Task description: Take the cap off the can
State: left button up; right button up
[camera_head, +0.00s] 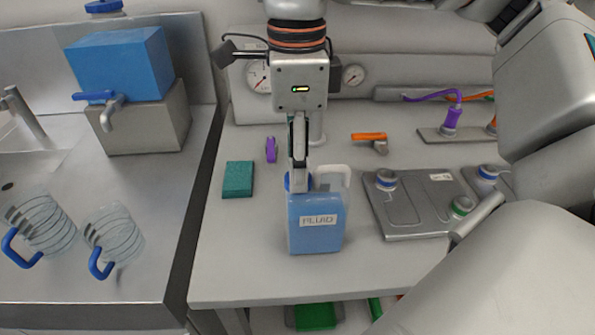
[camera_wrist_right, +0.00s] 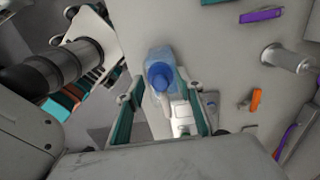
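The can is a translucent blue block labelled FLUID (camera_head: 316,228), upright on the table with a white handle (camera_head: 334,172) at its top right. Its blue cap (camera_head: 288,183) is at the top left, partly hidden behind my right gripper (camera_head: 299,184), which points down over it. The wrist view shows the cap (camera_wrist_right: 160,75) between the two teal-padded fingers of the right gripper (camera_wrist_right: 161,82). The fingers are apart with small gaps either side of the cap; contact is not clear. My left gripper is not in view.
A teal block (camera_head: 238,179) and a purple clip (camera_head: 271,149) lie left of the can. A grey plate with capped ports (camera_head: 412,205) lies to its right. An orange-handled valve (camera_head: 370,139) is behind. The table in front of the can is clear.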

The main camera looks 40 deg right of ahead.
jog(key=c, duration=0.9)
jog(key=shift+r, duration=0.1)
